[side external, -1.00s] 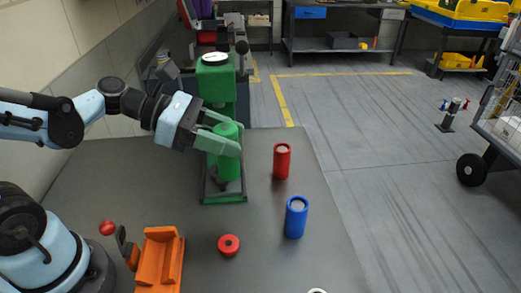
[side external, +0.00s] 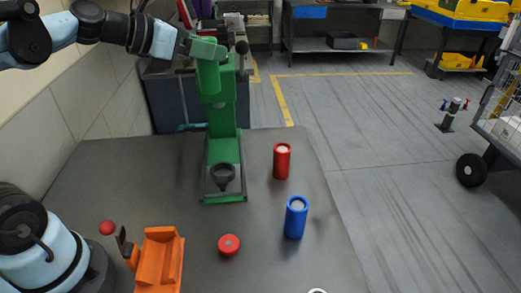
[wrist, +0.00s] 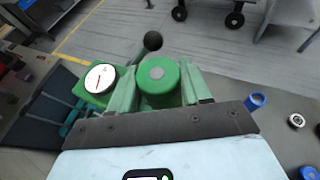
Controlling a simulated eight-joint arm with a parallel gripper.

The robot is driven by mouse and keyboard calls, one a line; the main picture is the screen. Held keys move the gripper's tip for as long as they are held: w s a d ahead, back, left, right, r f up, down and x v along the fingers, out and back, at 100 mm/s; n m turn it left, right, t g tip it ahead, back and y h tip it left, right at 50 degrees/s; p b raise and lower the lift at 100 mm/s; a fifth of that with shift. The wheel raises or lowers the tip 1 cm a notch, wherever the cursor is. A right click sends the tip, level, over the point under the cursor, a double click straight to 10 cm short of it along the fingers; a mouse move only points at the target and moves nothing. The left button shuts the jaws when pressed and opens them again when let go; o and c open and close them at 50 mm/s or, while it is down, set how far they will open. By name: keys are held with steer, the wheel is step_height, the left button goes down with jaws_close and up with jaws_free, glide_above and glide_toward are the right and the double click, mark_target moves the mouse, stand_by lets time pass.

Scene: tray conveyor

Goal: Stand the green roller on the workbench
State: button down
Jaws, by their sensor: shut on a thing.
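The green roller (side external: 210,84) hangs upright in my gripper (side external: 208,52), high above the workbench (side external: 120,180) in the side view. It overlaps the upper part of the green press there. In the wrist view, the roller's round end (wrist: 158,76) shows between the two green fingers of my gripper (wrist: 161,88), which are shut on it. The roller is clear of the bench.
The green press (side external: 223,152) stands at the back of the bench, with a black cup (side external: 222,175) on its base. A red roller (side external: 282,162) and a blue roller (side external: 296,218) stand to its right. An orange holder (side external: 160,262) and red cap (side external: 229,245) are in front.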

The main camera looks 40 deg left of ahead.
steer(key=w+d+r, duration=0.4)
steer(key=w+d, duration=0.1)
steer(key=w, duration=0.1)
steer(key=w+d+f, duration=0.5)
steer(key=w+d, duration=0.2)
steer(key=w, duration=0.3)
steer(key=shift+n+t+y, duration=0.3)
steer(key=shift+n+y, duration=0.5)
steer(key=shift+y, duration=0.1)
steer(key=shift+w+a+f, duration=0.25)
steer(key=shift+a+f, duration=0.85)
steer(key=shift+f, duration=2.5)
steer(key=shift+w+a+f, duration=0.3)
steer(key=shift+a+f, duration=0.85)
steer(key=shift+f, duration=2.5)
steer(key=shift+w+a+f, duration=0.25)
steer(key=shift+a+f, duration=0.85)
steer(key=shift+f, duration=2.5)
steer(key=shift+f, duration=0.6)
steer(key=shift+c, duration=2.2)
jaws_free()
